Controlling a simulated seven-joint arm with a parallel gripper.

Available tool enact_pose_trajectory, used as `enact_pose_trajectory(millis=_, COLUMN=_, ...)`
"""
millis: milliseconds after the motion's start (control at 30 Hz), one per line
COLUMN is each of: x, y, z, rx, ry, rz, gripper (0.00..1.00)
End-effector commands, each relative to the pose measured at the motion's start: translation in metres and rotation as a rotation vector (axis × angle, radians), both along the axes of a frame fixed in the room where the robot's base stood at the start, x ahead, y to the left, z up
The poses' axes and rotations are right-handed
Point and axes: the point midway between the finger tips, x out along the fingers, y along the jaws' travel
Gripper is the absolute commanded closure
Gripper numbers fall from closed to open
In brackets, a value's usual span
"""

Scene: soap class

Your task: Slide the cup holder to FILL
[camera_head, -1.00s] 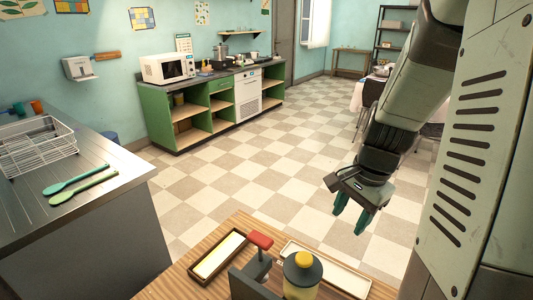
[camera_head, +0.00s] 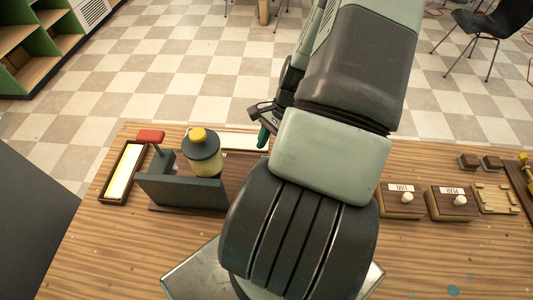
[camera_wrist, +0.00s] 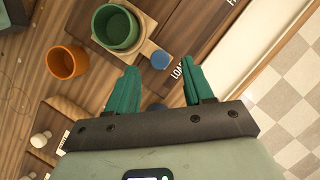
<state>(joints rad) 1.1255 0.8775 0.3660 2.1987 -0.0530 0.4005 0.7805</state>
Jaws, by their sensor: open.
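In the wrist view the cup holder (camera_wrist: 147,42) is a pale wooden block with a blue round knob (camera_wrist: 160,61) on its corner. A green cup (camera_wrist: 116,27) sits upright in it. The holder is next to a partly hidden label that starts "LOA" (camera_wrist: 178,72); only the edge of another label shows higher up, so FILL cannot be read. My gripper (camera_wrist: 160,74) is open and empty, its teal fingers either side of the knob in the picture; contact cannot be told. In the head view my arm hides the holder and most of the gripper.
An orange cup (camera_wrist: 67,61) stands beside the holder. In the head view a yellow-capped dispenser (camera_head: 203,155), a red-topped lever (camera_head: 150,136) and a yellow-filled tray (camera_head: 123,172) are at left. Labelled knob boxes (camera_head: 401,200) are at right. The front of the table (camera_head: 450,265) is mostly clear.

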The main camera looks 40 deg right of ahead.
Motion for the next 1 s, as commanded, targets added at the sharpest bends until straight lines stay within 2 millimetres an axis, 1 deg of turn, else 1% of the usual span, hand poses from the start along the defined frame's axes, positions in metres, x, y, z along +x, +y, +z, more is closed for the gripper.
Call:
enact_pose_trajectory(millis=33, x=-0.001, y=0.005, z=-0.008, rx=0.004, ry=0.002, rz=0.002, gripper=0.48)
enact_pose_trajectory(millis=100, x=0.000, y=0.008, z=-0.017, rx=0.003, ry=0.003, rz=0.001, gripper=0.48)
enact_pose_trajectory(millis=200, x=0.000, y=0.010, z=-0.025, rx=0.001, ry=0.001, rz=0.000, gripper=0.48)
enact_pose_trajectory(millis=333, x=0.000, y=0.012, z=-0.029, rx=-0.001, ry=0.001, rz=0.000, gripper=0.48)
enact_pose_trajectory(millis=567, x=0.000, y=0.012, z=-0.029, rx=-0.001, ry=0.000, rz=0.000, gripper=0.48)
enact_pose_trajectory(millis=667, x=0.000, y=0.012, z=-0.029, rx=-0.001, ry=0.000, rz=0.000, gripper=0.62)
enact_pose_trajectory(millis=900, x=0.000, y=0.012, z=-0.029, rx=-0.001, ry=0.000, rz=0.000, gripper=0.99)
enact_pose_trajectory(millis=1000, x=0.000, y=0.012, z=-0.029, rx=-0.001, ry=0.000, rz=0.000, gripper=1.00)
